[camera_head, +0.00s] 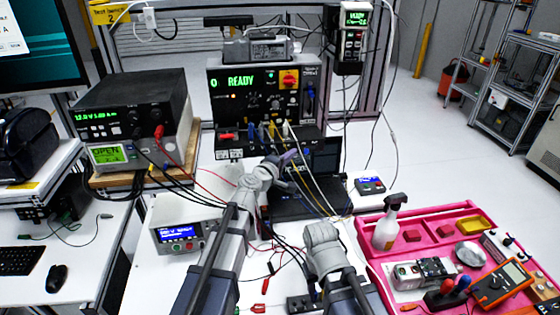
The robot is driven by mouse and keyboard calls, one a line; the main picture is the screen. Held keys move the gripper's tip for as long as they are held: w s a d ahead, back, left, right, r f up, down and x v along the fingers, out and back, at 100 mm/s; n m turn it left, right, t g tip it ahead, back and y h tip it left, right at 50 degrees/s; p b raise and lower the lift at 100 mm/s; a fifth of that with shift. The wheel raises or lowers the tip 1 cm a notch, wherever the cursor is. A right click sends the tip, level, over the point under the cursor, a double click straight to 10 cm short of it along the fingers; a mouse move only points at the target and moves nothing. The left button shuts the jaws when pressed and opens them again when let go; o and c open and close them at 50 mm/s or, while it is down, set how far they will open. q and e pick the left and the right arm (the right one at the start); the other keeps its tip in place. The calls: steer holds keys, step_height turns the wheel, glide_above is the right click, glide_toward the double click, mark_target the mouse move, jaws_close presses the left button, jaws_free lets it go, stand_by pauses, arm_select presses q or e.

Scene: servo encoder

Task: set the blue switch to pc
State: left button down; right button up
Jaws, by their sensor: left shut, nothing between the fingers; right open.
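I cannot make out for certain which control is the blue switch. A small dark box with a blue-lit face (370,185) lies on the white bench right of the laptop, and its markings are too small to read. Another small dark box (299,304) with knobs or switches sits at the front edge, partly hidden by my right arm. My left gripper (289,157) is shut and empty, in front of the cable row below the READY panel, by the laptop's left edge. My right gripper (313,284) is open, low over the front of the bench near the front box; its fingers are barely visible.
The READY panel (229,83) stands at the back, with several cables hanging to the bench. A power supply (127,116) is at left, and a white instrument (176,220) is in front of it. A pink tray (452,216) with a spray bottle (388,224) and multimeter (503,284) fills the right.

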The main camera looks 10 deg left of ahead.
mark_target(306, 150)
arm_select(q)
steer(key=shift+w+d+f, duration=0.1)
steer(key=shift+w+d, duration=0.05)
steer(key=shift+d, duration=0.35)
steer(key=shift+w+d+f, duration=0.1)
steer(key=shift+w+d, duration=0.05)
steer(key=shift+d, duration=0.3)
arm_select(e)
steer(key=shift+f, duration=0.15)
arm_select(q)
steer(key=shift+d, duration=0.1)
